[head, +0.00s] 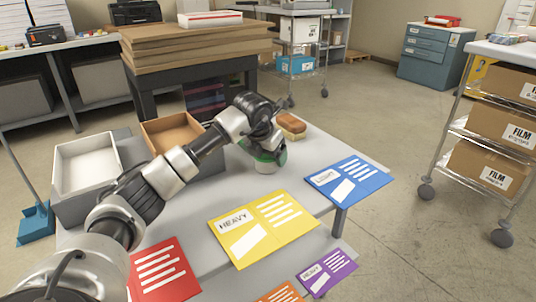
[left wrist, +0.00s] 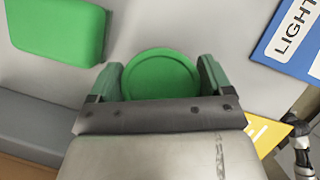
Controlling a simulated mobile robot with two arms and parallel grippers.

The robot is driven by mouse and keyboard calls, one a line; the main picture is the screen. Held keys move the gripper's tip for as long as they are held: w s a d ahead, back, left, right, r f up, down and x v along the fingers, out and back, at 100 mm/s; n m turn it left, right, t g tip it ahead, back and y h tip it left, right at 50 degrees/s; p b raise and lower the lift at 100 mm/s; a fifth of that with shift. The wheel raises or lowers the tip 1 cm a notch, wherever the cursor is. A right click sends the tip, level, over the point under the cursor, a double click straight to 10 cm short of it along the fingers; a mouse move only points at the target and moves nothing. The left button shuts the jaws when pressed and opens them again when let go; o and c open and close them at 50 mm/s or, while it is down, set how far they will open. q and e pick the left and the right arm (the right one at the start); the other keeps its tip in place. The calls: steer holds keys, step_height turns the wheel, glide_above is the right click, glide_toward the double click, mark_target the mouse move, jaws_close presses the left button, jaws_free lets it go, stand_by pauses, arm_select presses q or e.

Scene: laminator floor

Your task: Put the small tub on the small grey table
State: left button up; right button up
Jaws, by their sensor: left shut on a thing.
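The small tub (head: 265,167) has a pale body and a round green lid. It is at the far side of a grey table (head: 210,205). My left gripper (head: 267,152) is shut on it from above and partly hides it. In the left wrist view the round green lid (left wrist: 161,77) sits between the two fingers of my left gripper (left wrist: 160,80). I cannot tell if the tub touches the tabletop. A lower grey surface shows at the front, and I cannot tell which surface is the small grey table. My right gripper is not in view.
A green rounded block (left wrist: 57,28) shows in the left wrist view. Open white (head: 88,185) and brown (head: 160,122) bins stand left. Blue (head: 350,180), yellow (head: 262,225) and red (head: 162,272) cards lie on the table. A wire cart (head: 470,135) stands right.

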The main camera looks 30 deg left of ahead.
arm_select(q)
steer(key=shift+f, duration=0.15)
steer(key=o, duration=0.8)
steer(key=shift+r, duration=0.2)
steer(key=p+v, duration=0.1)
steer(key=v, duration=1.1)
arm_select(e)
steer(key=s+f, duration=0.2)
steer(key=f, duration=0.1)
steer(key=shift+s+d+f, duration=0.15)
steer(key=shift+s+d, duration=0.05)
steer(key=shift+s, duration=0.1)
